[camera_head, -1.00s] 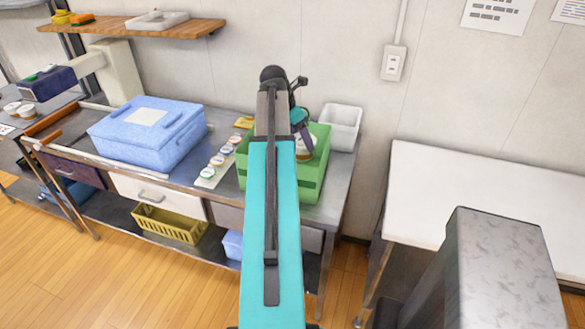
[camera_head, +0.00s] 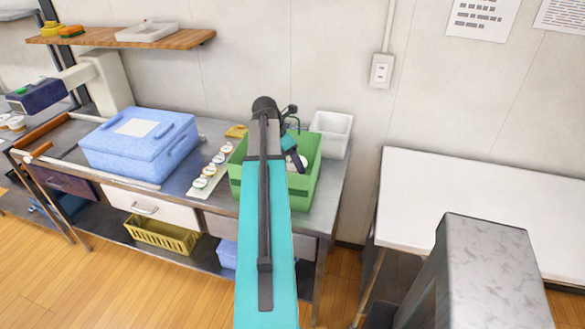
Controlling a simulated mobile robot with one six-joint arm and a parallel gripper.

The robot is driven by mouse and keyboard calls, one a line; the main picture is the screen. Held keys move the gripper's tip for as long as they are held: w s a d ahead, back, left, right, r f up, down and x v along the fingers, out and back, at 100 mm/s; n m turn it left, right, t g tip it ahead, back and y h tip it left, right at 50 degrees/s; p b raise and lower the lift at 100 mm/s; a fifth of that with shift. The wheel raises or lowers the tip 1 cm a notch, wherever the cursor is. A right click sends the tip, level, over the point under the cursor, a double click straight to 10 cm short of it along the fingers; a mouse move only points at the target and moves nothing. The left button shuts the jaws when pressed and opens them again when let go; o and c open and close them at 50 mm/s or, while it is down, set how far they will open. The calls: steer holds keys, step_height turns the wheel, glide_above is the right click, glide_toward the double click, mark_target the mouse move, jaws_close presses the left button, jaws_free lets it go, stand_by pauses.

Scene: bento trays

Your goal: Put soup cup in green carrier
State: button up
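The green carrier (camera_head: 301,190) stands on the metal counter at its right end, partly hidden behind my arm. My gripper (camera_head: 296,160) is at the carrier's opening, pointing down into it. A small white shape, likely a soup cup (camera_head: 302,161), shows at my gripper inside the carrier's outline. Most of it is hidden, and I cannot tell whether the fingers are shut on it. Several white cups with coloured lids (camera_head: 209,170) stand in a row on a pale strip left of the carrier.
A blue lidded box (camera_head: 140,145) stands left of the cups. A white bin (camera_head: 331,134) is behind and right of the carrier. A yellow item (camera_head: 236,131) lies behind it. A white table (camera_head: 470,195) is at right, and a wooden shelf (camera_head: 120,36) is above.

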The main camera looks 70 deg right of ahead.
steer(key=shift+f+p, duration=0.5)
steer(key=shift+f, duration=1.35)
steer(key=shift+f, duration=0.1)
steer(key=o, duration=1.3)
steer(key=b+v, duration=0.2)
steer(key=v, duration=1)
steer(key=shift+b, duration=0.3)
